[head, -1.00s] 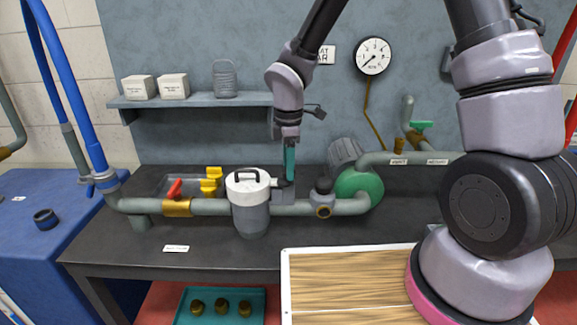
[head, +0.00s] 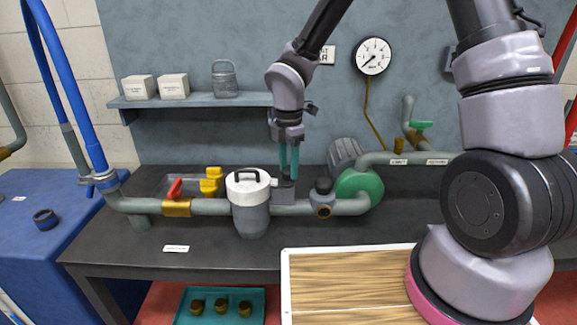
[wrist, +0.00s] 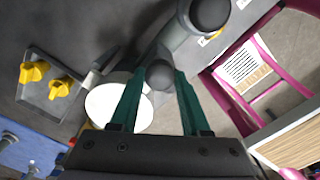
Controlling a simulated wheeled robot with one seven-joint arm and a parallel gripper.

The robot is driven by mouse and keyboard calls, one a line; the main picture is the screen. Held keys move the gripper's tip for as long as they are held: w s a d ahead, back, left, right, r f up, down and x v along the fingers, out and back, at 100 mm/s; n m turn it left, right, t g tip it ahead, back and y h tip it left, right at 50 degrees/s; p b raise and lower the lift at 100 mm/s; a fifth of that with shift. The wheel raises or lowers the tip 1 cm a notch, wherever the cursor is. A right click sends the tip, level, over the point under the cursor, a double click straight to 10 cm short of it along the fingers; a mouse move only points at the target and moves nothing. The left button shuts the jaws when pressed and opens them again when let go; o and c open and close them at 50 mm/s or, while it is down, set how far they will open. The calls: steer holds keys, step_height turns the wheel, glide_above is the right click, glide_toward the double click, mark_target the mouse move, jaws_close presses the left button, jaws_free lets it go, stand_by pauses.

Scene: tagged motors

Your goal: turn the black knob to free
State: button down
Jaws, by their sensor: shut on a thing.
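The black knob (wrist: 159,75) sits between the two teal fingers of my gripper (wrist: 161,72) in the wrist view. In the head view my gripper (head: 288,177) points straight down onto the top of a small grey box (head: 284,195) on the pipe, right of the white-lidded canister. My gripper is shut on the black knob. The fingers hide most of the knob in the head view, and I cannot read any marking of its position.
The white-lidded canister (head: 249,204) stands close to the left of my gripper. A second dark knob (head: 323,186) on a pipe valve is just to the right. A red-handled valve (head: 175,190) and yellow knobs (head: 211,180) are further left. A green motor (head: 358,188) stands at right.

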mark_target(289, 169)
steer(key=shift+c, duration=1.9)
jaws_free()
steer(key=shift+r, duration=0.1)
step_height(289, 169, up, 11)
steer(key=shift+f, duration=0.2)
steer(key=shift+r, duration=0.1)
steer(key=s+d+r+m+t+y, duration=0.1)
steer(key=s+d+r+m+t, duration=0.2)
steer(key=d+r+m, duration=0.6)
steer(key=s+d+r+m+t+y, duration=0.1)
steer(key=s+d+r+m+t, duration=0.3)
steer(key=s+d+r+m, duration=0.4)
steer(key=d+r+m, duration=0.2)
steer(key=d+m, duration=0.3)
steer(key=m, duration=0.7)
steer(key=shift+s+d, duration=0.25)
steer(key=shift+s, duration=0.05)
